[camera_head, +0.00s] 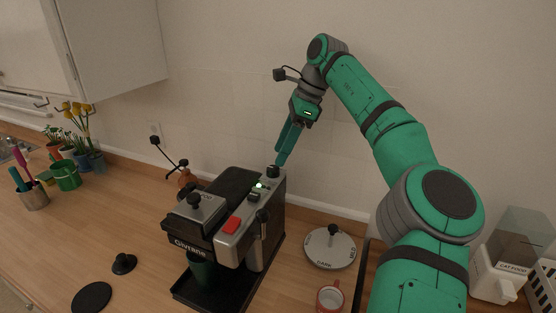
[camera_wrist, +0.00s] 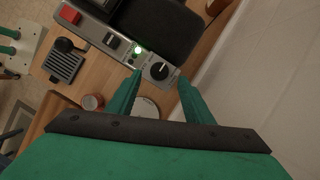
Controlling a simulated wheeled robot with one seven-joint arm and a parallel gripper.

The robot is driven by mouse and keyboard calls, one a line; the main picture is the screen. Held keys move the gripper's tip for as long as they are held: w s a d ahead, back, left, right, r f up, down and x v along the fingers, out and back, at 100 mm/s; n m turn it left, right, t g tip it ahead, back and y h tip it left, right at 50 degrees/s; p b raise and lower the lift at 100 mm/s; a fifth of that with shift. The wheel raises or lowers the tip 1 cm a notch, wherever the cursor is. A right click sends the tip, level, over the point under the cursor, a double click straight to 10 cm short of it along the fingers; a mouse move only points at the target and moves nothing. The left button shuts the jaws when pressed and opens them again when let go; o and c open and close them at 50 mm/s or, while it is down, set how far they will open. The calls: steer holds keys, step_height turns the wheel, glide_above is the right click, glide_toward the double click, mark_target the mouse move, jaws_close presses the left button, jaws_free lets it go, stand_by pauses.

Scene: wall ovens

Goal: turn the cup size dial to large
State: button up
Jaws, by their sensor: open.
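The coffee machine (camera_head: 236,214) stands on the wooden counter, with a silver control strip along its right side. The black cup size dial (camera_head: 273,171) is at the back end of that strip. In the wrist view the dial (camera_wrist: 159,71) is round with a light pointer mark; its size label is too small to read. My gripper (camera_head: 281,160) points down at the dial from above. In the wrist view its green fingers (camera_wrist: 159,84) are open, one on each side of the dial, with nothing held. I cannot tell whether either finger touches it.
A lit green light (camera_wrist: 138,50) and a red button (camera_head: 232,225) are on the strip. A dark cup (camera_head: 203,270) sits under the spout. A red mug (camera_head: 330,298) and a round scale-like disc with a knob (camera_head: 330,247) stand to the right. The wall is close behind.

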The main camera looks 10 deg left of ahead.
steer(key=v, duration=0.6)
stand_by(0.3)
